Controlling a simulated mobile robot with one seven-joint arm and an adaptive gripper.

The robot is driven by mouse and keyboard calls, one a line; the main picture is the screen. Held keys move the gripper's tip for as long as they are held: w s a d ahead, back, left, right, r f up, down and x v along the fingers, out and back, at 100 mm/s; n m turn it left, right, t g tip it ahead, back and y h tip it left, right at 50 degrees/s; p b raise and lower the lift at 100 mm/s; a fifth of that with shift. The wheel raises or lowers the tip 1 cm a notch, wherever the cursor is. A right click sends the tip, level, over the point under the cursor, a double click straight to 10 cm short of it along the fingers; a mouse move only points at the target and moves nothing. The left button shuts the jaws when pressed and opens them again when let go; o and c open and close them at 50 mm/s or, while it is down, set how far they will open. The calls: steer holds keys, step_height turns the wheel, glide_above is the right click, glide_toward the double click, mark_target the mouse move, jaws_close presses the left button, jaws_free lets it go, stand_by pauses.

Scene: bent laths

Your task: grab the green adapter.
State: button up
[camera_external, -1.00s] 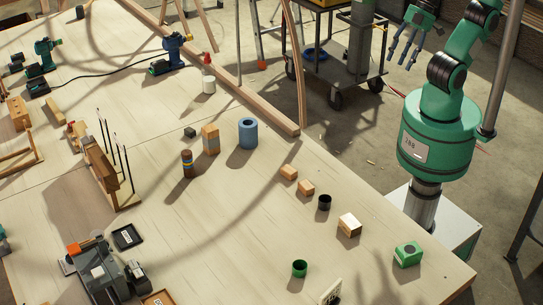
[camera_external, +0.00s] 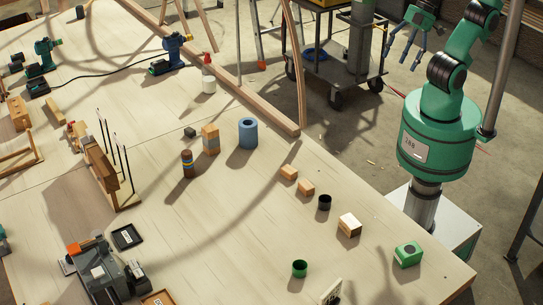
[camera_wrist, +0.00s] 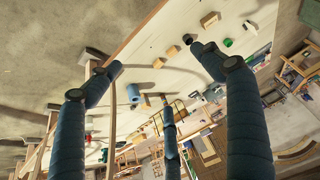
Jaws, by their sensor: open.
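Two green things stand on the table, and I cannot tell for sure which is the adapter. My gripper (camera_external: 409,48) is at the top right of the external view, raised beyond the table's edge, far from both. Its blue-grey fingers are spread and empty; they also show in the wrist view (camera_wrist: 165,85).
Near the green things are a black cup (camera_external: 324,202), a pale-topped wooden block (camera_external: 349,225) and two small wooden blocks (camera_external: 306,188). A blue roll (camera_external: 248,133) stands further back. A wheeled cart (camera_external: 338,75) is on the floor behind.

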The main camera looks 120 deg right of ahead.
steer(key=w+a+n+g+y, duration=0.15)
steer(key=w+a+n, duration=0.5)
steer(key=w, duration=0.65)
steer(key=n+g, duration=0.4)
steer(key=n, duration=0.5)
glide_above(410, 250)
steer(key=d, duration=0.2)
step_height(410, 250, down, 25)
steer(key=shift+s+f, duration=0.2)
steer(key=shift+w+a+f+b, duration=0.1)
steer(key=shift+a+f, duration=0.1)
steer(key=shift+f, duration=1.2)
steer(key=shift+a+f+b, duration=0.1)
steer(key=shift+a+f, duration=0.15)
steer(key=shift+f, duration=1.2)
steer(key=shift+w+a+f+b, duration=0.1)
steer(key=shift+a+f, duration=0.1)
steer(key=shift+f, duration=1.2)
steer(key=shift+s+f, duration=0.1)
steer(key=shift+f, duration=0.05)
